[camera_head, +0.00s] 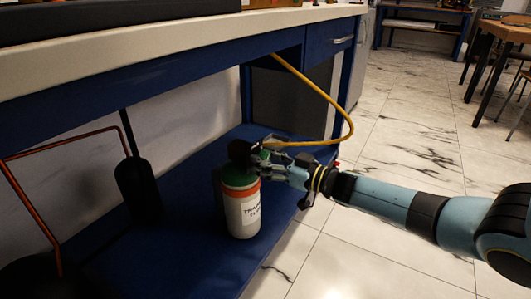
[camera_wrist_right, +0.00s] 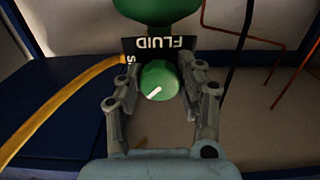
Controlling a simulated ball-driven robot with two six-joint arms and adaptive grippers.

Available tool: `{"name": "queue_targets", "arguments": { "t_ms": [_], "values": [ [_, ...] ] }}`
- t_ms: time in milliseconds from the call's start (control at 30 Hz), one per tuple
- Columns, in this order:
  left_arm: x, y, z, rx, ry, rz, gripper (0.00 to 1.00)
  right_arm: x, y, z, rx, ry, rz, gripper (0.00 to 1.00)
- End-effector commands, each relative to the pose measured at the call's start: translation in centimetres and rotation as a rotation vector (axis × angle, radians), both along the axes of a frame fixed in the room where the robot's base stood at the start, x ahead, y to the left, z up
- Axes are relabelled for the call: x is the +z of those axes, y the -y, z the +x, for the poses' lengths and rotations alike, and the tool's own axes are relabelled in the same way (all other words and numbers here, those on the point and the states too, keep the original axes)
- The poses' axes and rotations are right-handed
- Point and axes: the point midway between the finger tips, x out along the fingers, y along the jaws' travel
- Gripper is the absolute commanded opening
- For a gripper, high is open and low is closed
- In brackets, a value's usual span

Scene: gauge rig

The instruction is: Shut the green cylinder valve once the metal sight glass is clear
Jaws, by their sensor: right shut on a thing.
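The cylinder (camera_head: 243,215) stands upright on the blue lower shelf. It has a white body with a black-lettered label, an orange band and a green shoulder. The green valve knob (camera_wrist_right: 158,82) shows in the right wrist view, with a white pointer line slanting across its face. My right gripper (camera_head: 264,160) is at the top of the cylinder. In the wrist view its two fingers stand on either side of the knob, shut on it. In the head view the gripper covers the knob. I cannot make out the metal sight glass in either view. My left gripper is not in view.
A yellow hose (camera_head: 349,122) loops from under the bench down to the cylinder top. A black sign reading FLUID (camera_wrist_right: 160,46) sits beside the knob. A dark bottle (camera_head: 138,183) and copper pipes (camera_head: 62,146) stand left. The marble floor (camera_head: 400,150) is open to the right.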

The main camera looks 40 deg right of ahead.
Motion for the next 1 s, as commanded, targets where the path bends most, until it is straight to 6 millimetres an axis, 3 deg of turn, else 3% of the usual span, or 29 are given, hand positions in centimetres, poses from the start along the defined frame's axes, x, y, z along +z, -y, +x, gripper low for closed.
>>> {"name": "queue_targets", "arguments": {
  "t_ms": [600,1000],
  "values": [
    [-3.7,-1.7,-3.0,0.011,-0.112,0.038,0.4,0.0,-0.1,-0.1,-0.001,-0.216,0.517,0.05],
    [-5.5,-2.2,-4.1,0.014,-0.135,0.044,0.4,-0.1,-0.1,-0.2,-0.001,-0.296,0.707,0.05]
  ]
}}
